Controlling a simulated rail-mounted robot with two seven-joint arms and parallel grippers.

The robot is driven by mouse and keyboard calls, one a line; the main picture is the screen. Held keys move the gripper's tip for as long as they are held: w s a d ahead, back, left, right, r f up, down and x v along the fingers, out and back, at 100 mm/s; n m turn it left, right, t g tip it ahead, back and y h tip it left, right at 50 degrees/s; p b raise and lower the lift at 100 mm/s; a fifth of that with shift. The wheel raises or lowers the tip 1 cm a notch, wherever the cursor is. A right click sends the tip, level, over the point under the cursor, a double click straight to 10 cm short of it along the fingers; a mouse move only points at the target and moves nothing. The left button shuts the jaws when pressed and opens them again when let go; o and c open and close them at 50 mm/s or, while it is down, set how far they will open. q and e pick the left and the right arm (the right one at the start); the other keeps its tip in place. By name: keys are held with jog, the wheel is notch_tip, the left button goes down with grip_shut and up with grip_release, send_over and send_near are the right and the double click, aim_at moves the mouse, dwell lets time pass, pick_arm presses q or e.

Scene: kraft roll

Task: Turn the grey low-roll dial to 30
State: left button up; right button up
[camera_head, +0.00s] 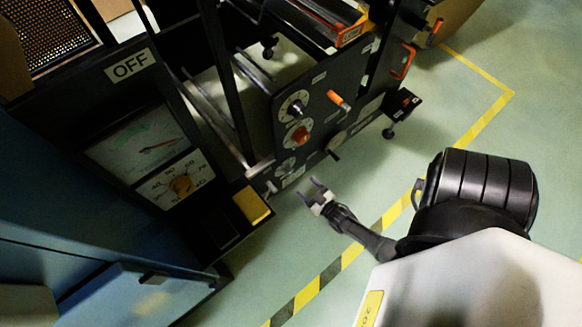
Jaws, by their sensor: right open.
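The black machine side panel carries a column of round dials. The upper one is a pale dial (293,106) with a grey centre. Below it is a dial with a red-orange knob (300,134). The lowest is a small grey dial (285,167) near the panel's bottom edge. Their labels and settings are too small to read, so I cannot tell for sure which is the low-roll dial. My right gripper (314,194) is open and empty. It is below and to the right of the lowest dial, apart from the panel. My left gripper is not in view.
An orange handle (338,100) and a dark lever (334,154) stick out from the panel. Green floor (465,110) with striped tape is clear to the right.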

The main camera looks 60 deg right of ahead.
aim_at(291, 173)
jog(key=b+x, duration=0.2)
jog(key=x, duration=0.6)
jog(key=shift+f+b, duration=0.15)
jog(key=shift+b, duration=0.15)
jog(key=shift+w+d, duration=0.2)
jog(key=shift+w, duration=0.3)
jog(key=shift+c, duration=0.5)
jog(key=c, duration=0.8)
